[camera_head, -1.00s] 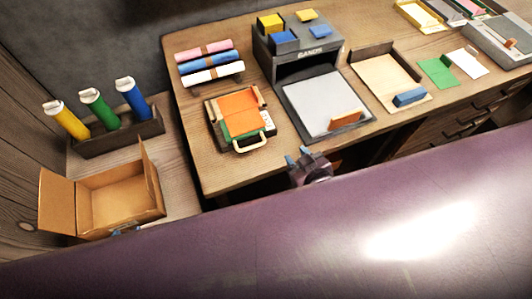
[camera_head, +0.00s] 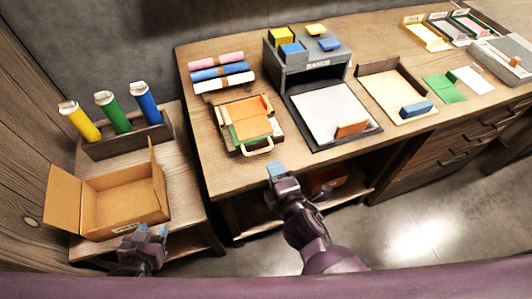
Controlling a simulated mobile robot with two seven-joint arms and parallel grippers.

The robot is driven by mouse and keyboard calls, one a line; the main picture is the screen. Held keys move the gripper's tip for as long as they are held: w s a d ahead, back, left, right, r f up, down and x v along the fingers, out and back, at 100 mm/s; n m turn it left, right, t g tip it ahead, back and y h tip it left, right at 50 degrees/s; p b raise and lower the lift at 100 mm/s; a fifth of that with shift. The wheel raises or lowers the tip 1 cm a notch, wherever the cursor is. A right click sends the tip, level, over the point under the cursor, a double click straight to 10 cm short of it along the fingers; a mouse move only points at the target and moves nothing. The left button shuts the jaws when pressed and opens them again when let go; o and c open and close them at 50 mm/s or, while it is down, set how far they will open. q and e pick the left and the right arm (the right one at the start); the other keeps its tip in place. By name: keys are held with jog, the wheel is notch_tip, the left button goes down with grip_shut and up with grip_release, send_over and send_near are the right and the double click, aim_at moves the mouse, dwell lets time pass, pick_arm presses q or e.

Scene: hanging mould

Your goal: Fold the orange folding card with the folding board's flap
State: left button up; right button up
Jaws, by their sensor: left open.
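The orange folding card (camera_head: 252,127) lies on the folding board (camera_head: 222,117) at the left of the long table. Green shows beside and under the orange. The board's flap has a cream loop handle (camera_head: 258,150) at its front edge. My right gripper (camera_head: 276,169) is just in front of the table edge, a little right of and nearer than the handle, touching neither board nor card. Its blue fingertips overlap, so its opening is unclear. My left gripper (camera_head: 151,232) is open and empty at the front of the cardboard box, far from the board.
The open cardboard box (camera_head: 125,200) and a rack of coloured tubes (camera_head: 125,142) stand on the lower left shelf. Rolls (camera_head: 220,72) lie behind the board. A grey dispenser (camera_head: 305,65) and a grey-white tray (camera_head: 330,112) stand right of it.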

aim_at(263, 151)
jog(key=x, duration=0.8)
jog(key=shift+w+b, duration=0.1)
jog(key=shift+b, duration=0.25)
grip_shut()
